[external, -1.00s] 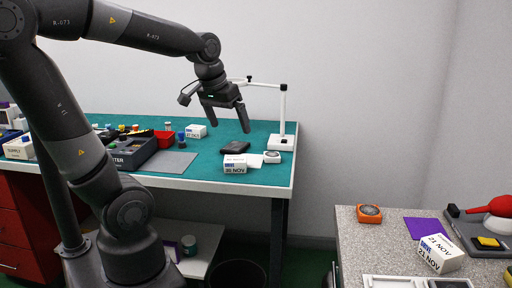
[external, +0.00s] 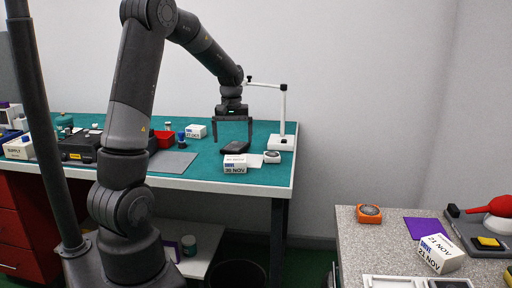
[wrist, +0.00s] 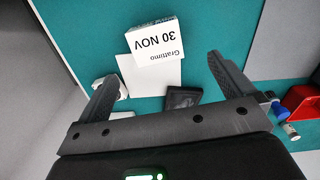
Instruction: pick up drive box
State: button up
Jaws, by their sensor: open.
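A white box (external: 235,165) with a date label, 30 NOV, stands near the front edge of the green bench. In the wrist view the same box (wrist: 155,44) shows its label upside down, beyond the fingertips and roughly between them. My gripper (external: 233,140) points down above the bench, slightly behind the box. It also shows in the wrist view (wrist: 162,70), open with nothing between its fingers. Another white box (external: 437,254), labelled NOV, lies on the speckled table at right. A third white box (external: 196,131) stands farther back on the bench.
A flat black object (external: 236,147) lies behind the labelled box. A white card (external: 254,160) and a small white device (external: 272,156) lie to its right. A white stand (external: 283,120) rises behind them. A grey mat (external: 172,163) is clear at left.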

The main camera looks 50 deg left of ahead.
aim_at(235, 158)
jog(key=f, duration=1)
jog(key=shift+w+d+f, duration=0.1)
jog(key=shift+w+d, duration=0.15)
jog(key=shift+d, duration=0.05)
jog(key=shift+c, duration=0.2)
jog(key=c, duration=1.1)
